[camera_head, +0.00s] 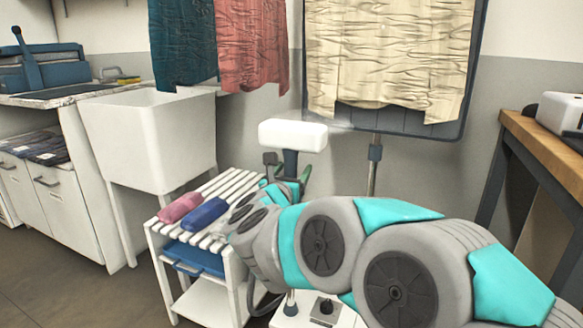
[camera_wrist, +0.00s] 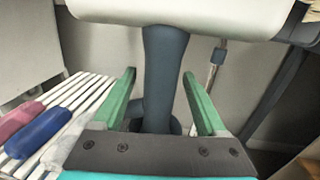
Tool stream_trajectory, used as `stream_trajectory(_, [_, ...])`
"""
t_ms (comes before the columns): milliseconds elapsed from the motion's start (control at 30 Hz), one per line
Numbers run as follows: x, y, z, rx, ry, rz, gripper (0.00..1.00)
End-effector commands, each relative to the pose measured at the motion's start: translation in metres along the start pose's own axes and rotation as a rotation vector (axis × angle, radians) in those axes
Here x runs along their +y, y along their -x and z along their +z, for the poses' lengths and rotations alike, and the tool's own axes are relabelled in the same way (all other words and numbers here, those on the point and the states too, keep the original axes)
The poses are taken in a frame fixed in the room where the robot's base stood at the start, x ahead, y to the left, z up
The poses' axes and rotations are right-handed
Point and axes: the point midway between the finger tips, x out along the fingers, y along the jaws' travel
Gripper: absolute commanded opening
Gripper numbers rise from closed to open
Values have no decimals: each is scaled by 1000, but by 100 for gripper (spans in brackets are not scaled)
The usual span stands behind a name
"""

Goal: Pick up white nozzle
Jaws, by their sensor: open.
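The white nozzle (camera_head: 292,135) is a wide white head on a dark blue handle, standing upright at the end of the slatted rack. In the wrist view its white head (camera_wrist: 195,14) spans the top edge, partly cut off. Its dark handle runs down between my two green fingers. My gripper (camera_wrist: 160,76) is open, with one finger on each side of the handle and gaps visible on both sides. In the head view my gripper (camera_head: 287,186) is at the handle below the white head, partly hidden by my arm.
The white slatted rack (camera_head: 222,193) holds a pink roll (camera_head: 180,207) and a blue roll (camera_head: 206,214). A cream cloth (camera_head: 390,55) hangs on a board behind the nozzle. A white sink (camera_head: 150,135) stands left, a wooden table (camera_head: 548,145) right.

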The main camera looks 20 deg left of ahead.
Motion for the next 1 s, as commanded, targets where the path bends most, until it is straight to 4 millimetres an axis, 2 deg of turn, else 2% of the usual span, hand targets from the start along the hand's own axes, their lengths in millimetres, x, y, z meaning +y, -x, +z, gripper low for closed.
stream_trajectory(167, [0,-16,1,0,-2,1,74])
stream_trajectory(433, [1,-17,1,0,-2,2,74])
stream_trajectory(1000, [1,-17,0,0,-1,2,10])
